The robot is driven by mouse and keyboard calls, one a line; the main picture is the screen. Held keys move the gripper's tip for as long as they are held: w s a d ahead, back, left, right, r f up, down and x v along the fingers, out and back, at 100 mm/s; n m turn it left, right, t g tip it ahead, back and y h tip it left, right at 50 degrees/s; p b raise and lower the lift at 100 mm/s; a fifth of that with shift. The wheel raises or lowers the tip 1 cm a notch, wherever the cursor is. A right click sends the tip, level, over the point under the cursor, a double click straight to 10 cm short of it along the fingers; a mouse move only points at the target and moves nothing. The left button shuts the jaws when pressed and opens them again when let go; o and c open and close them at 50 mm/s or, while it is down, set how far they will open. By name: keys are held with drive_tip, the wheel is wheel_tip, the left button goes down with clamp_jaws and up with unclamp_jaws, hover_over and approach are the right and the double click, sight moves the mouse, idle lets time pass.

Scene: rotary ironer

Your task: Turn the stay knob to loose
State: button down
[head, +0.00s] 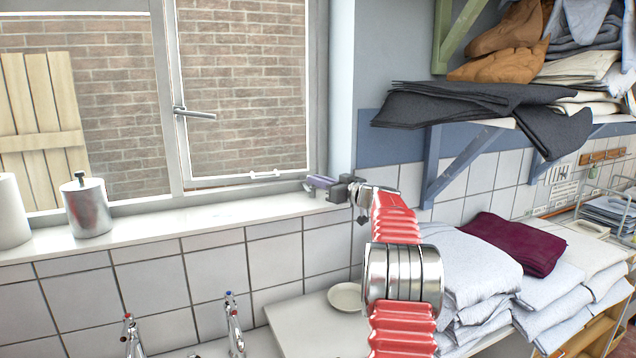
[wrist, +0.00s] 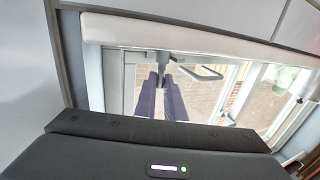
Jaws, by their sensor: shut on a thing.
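My gripper (head: 312,183) is at the lower right corner of the window, just above the sill. Its two purple fingers also show in the wrist view (wrist: 161,78), close together with a small dark thing between their tips. I take this to be the stay knob (wrist: 161,75); it is mostly covered by the fingers, and its turn position cannot be read. In the head view the knob is hidden by my gripper. A white window stay (head: 265,175) lies along the bottom rail of the window, left of my gripper.
The window (head: 240,90) has a grey handle (head: 195,114). A metal canister (head: 87,207) and a white roll (head: 12,212) stand on the white sill (head: 150,235). Right are a blue shelf bracket (head: 455,165), dark cloth (head: 470,105) and folded linen (head: 470,270). Taps (head: 233,325) stand below.

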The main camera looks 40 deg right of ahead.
drive_tip(key=shift+d+r+n+y, duration=0.1)
drive_tip(key=shift+n+y, duration=0.2)
drive_tip(key=shift+y, duration=0.1)
drive_tip(key=c, duration=1.8)
unclamp_jaws()
drive_tip(key=shift+c, duration=0.2)
drive_tip(key=s+d, duration=0.1)
drive_tip(key=s, duration=1.2)
drive_tip(key=shift+s+d, duration=0.25)
drive_tip(key=shift+s, duration=0.15)
drive_tip(key=shift+c, duration=0.4)
